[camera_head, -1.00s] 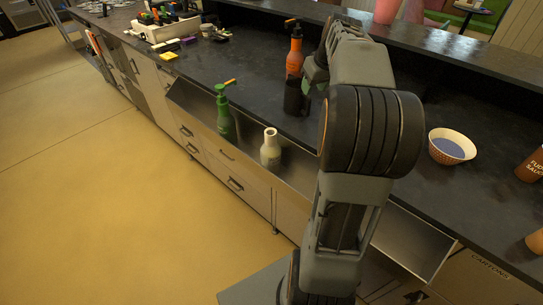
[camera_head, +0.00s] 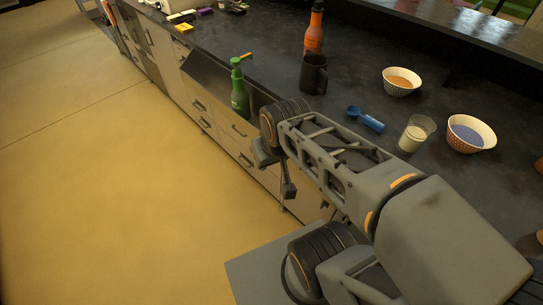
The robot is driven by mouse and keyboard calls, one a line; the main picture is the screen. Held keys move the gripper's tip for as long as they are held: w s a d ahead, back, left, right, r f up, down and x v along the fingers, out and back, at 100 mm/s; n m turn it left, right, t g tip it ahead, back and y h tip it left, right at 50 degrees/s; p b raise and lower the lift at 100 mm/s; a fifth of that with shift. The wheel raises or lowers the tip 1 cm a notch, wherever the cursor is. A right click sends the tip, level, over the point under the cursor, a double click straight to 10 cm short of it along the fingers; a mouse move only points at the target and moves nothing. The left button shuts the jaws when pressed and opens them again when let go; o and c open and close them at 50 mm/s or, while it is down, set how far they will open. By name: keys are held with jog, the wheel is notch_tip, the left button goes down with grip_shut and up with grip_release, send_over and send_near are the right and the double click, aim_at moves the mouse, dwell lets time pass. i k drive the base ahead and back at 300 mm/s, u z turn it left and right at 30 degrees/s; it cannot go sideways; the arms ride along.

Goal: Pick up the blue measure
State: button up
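The blue measure (camera_head: 370,122), a small scoop with a round cup and a thick handle, lies on the dark counter (camera_head: 350,88). Its cup end points left, toward the black mug, and its handle points right, toward a glass. Nothing holds it. My arm reaches across the lower right, and its wrist hangs over the counter's front edge, left of and nearer than the measure. My gripper (camera_head: 277,172) seems to be the dark part below the wrist, apart from the measure. Its fingers are too unclear to tell whether they are open.
A black mug (camera_head: 313,75) and an orange bottle (camera_head: 314,35) stand behind and left of the measure. A glass with pale contents (camera_head: 413,137) stands close to its right. Two patterned bowls (camera_head: 401,90) (camera_head: 469,146) are farther right. A green pump bottle (camera_head: 239,90) stands at the front ledge.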

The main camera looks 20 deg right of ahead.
aim_at(352, 111)
jog(key=z, duration=1.35)
jog(key=k, duration=0.35)
jog(key=z, duration=1.05)
jog(key=i, duration=0.25)
jog(key=u, duration=0.55)
